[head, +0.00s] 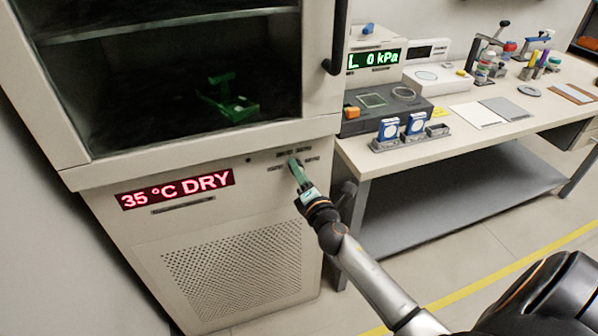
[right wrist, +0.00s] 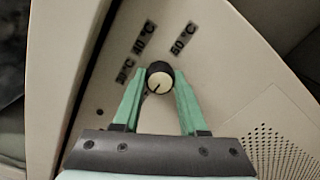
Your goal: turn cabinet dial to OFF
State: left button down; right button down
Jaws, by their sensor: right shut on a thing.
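The cabinet (head: 220,235) stands at the left in the head view, with a lit red display (head: 178,189) reading "35 °C DRY" on its front panel. The dial (right wrist: 160,84) is a small black knob with a cream cap and a dark pointer line that points to the lower left in the right wrist view. My right gripper (head: 295,164) has green fingers; they are shut on the dial, one on each side, as the right wrist view (right wrist: 160,80) shows. The gripper hides the dial in the head view. My left gripper is not in view.
Temperature labels (right wrist: 144,37) surround the dial; no OFF mark is readable. A vented grille (head: 235,265) is below. The cabinet's window (head: 160,80) and dark handle (head: 337,40) are above. A bench (head: 470,125) with instruments stands close on the right.

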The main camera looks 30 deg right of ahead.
jog(key=shift+c, duration=2.2)
grip_release()
pick_arm(q)
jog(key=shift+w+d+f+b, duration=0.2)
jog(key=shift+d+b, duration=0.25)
jog(key=shift+b, duration=0.15)
pick_arm(e)
jog(key=v, duration=1.2)
jog(key=shift+s, duration=0.3)
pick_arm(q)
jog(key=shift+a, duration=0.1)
